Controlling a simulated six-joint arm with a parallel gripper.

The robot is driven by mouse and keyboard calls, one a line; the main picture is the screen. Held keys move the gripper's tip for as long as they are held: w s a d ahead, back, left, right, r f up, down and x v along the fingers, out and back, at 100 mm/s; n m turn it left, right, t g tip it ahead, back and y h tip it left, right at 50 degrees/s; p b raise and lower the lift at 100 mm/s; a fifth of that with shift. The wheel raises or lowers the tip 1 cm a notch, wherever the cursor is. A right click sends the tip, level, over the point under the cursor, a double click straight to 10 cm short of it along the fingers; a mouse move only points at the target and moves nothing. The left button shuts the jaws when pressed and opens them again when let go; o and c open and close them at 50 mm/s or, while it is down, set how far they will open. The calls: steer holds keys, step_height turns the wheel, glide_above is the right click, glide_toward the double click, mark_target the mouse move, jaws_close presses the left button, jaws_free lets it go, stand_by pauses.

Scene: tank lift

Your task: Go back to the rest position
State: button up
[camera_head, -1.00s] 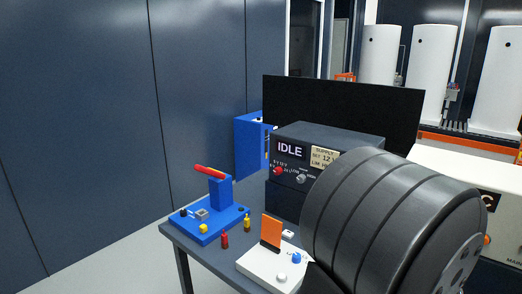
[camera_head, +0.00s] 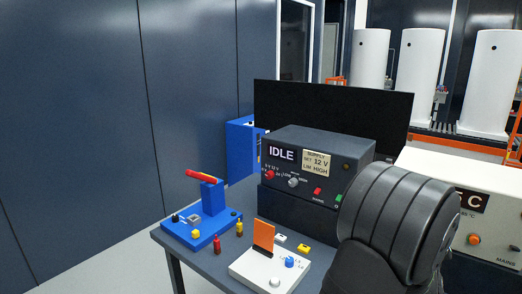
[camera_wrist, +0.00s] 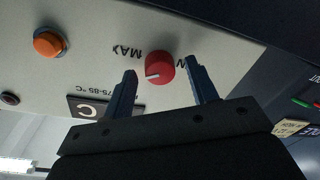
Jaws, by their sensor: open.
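My gripper (camera_wrist: 161,88) shows in the wrist view with its two blue-grey fingers apart and nothing held between them. A red knob (camera_wrist: 160,69) on a pale panel (camera_wrist: 105,30) appears between and beyond the fingertips. I cannot tell how far the knob is from the fingers. In the head view my dark rounded arm link (camera_head: 395,215) fills the lower right, and my gripper is hidden there.
A power supply (camera_head: 318,160) reading IDLE stands on the dark table (camera_head: 205,265). A blue lever block (camera_head: 203,225) and a white base with an orange plate (camera_head: 263,236) stand in front. A white cabinet (camera_head: 450,165) is right, behind my arm.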

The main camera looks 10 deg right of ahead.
steer(key=shift+s, duration=0.1)
steer(key=s+a+m, duration=0.4)
steer(key=s+a, duration=1.2)
steer(key=shift+s+m+g+h, duration=0.15)
steer(key=shift+m+g+h, duration=0.15)
steer(key=shift+m+g, duration=0.1)
stand_by(2.2)
stand_by(0.5)
